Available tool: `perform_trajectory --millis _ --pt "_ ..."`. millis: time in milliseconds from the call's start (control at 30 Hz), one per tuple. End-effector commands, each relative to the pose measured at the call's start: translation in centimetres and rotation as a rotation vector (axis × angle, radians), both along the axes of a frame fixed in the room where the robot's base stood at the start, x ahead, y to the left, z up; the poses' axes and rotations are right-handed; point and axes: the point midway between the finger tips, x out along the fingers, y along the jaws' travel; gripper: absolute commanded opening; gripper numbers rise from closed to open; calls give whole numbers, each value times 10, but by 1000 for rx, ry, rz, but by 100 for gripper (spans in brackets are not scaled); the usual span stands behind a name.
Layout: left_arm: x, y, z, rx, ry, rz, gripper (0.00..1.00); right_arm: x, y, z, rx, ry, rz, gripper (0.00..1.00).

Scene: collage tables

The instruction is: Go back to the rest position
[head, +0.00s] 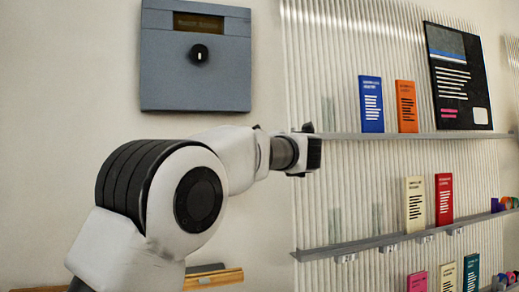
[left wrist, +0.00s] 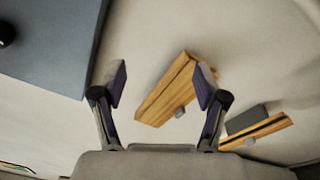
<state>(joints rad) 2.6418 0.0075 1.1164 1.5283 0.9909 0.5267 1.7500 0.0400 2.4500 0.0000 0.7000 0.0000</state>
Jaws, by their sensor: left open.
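My left arm comes in from the left in the head view and reaches across to the right. Its gripper (head: 309,153) is in front of the ribbed wall panel, near the left end of the upper shelf. In the left wrist view my left gripper (left wrist: 161,90) has its two fingers spread apart, with nothing between them. My right gripper is not in view.
A blue-grey wall box (head: 195,85) with a black knob hangs left of the ribbed panel. The upper shelf (head: 440,135) and lower shelf (head: 400,238) hold several booklets. A wooden ledge (head: 214,279) is low behind my arm; wooden pieces (left wrist: 170,88) show in the wrist view.

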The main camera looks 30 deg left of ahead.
Motion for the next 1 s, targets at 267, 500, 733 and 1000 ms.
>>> perform_trajectory --millis 267,500,733,1000 --pt "3 0 -6 11 18 -2 73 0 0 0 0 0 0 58" --pt "2 0 -5 10 16 -2 73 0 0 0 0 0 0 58" --pt "20 -2 -52 88 148 -24 73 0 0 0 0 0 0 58" --pt "52 -23 -276 457 756 -232 73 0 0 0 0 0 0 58"
